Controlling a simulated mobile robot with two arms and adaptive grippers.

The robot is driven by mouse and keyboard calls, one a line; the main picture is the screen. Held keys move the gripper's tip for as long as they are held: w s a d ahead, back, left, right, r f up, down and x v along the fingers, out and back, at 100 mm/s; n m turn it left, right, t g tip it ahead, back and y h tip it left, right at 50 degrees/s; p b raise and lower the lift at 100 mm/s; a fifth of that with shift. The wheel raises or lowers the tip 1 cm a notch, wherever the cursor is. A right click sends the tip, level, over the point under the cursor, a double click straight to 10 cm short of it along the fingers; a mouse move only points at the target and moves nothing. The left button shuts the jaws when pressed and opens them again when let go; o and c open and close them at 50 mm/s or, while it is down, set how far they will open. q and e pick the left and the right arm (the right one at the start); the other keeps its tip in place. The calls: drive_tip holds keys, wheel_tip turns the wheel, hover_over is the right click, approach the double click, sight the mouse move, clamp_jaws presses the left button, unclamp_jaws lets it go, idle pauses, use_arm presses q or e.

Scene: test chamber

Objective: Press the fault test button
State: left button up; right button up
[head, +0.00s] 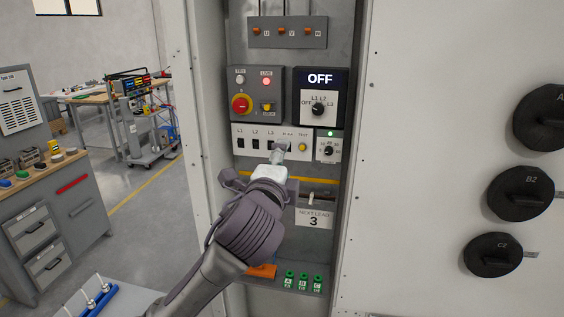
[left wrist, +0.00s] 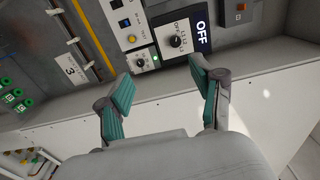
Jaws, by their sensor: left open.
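A small round yellow button (head: 302,147) sits at the right of a white panel strip (head: 237,132) inside the open cabinet. It also shows in the left wrist view (left wrist: 132,38), above and left of the fingers. Its small label is hard to read. My left gripper (head: 278,154) is in front of the strip, just left of and slightly below the button in the head view. In the left wrist view the green-padded fingers (left wrist: 161,70) are spread apart with nothing between them. I cannot tell whether a finger touches the panel. My right gripper is not in view.
A placard (head: 314,218) reads NEXT LEAD 3. The cabinet's right wall (head: 366,200) is near. A workbench (head: 60,195) stands left.

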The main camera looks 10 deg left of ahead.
use_arm(q)
clamp_jaws()
idle(1.3)
